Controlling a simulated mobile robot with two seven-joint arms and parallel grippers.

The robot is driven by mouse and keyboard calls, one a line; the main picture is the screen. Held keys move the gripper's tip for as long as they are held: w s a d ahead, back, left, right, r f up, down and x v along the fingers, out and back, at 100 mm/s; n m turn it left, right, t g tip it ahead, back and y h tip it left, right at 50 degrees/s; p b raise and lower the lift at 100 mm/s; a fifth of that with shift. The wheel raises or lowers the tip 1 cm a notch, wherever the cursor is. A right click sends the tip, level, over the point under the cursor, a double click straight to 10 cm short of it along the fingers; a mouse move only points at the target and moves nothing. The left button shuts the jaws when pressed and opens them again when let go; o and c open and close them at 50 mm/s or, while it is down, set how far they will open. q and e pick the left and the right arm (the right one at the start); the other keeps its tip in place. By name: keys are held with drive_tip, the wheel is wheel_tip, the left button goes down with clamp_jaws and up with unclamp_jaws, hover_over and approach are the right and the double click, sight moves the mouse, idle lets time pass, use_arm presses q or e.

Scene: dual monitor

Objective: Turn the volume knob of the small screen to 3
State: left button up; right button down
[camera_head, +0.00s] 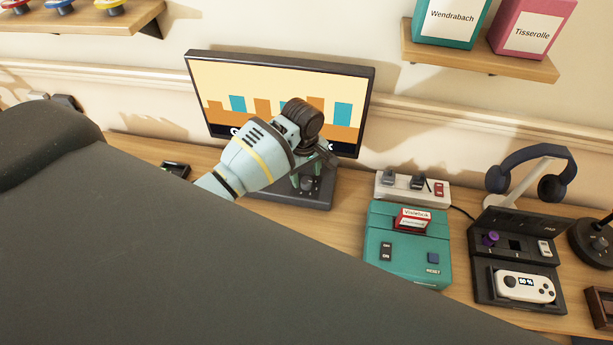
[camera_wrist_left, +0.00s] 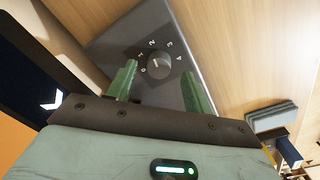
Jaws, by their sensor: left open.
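The small screen (camera_head: 278,95) stands on the desk against the wall, showing a colourful picture. Its dark base carries a round dark volume knob (camera_head: 308,184), partly hidden behind my left gripper (camera_head: 316,166). In the left wrist view the knob (camera_wrist_left: 159,64) sits on the dark base plate (camera_wrist_left: 128,42) with marks 0 to 4 around it. A short pale line shows on the knob; I cannot tell which mark it points to. My left gripper (camera_wrist_left: 160,78) is open, its green fingers on either side of the knob. I cannot tell whether they touch it. My right gripper is not in view.
A teal console (camera_head: 408,243) with a red cartridge and a power strip (camera_head: 412,188) stand right of the screen. Farther right are headphones (camera_head: 531,174) on a stand and a dark dock (camera_head: 518,250). A shelf (camera_head: 480,52) with boxes hangs above.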

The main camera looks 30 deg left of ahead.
use_arm(q)
drive_tip(key=shift+f, duration=1)
drive_tip(key=c, duration=1)
drive_tip(key=shift+o, duration=0.2)
drive_tip(key=shift+m, duration=0.3)
drive_tip(key=m, duration=0.4)
drive_tip(key=shift+w, duration=0.1)
drive_tip(key=shift+m, duration=2.6)
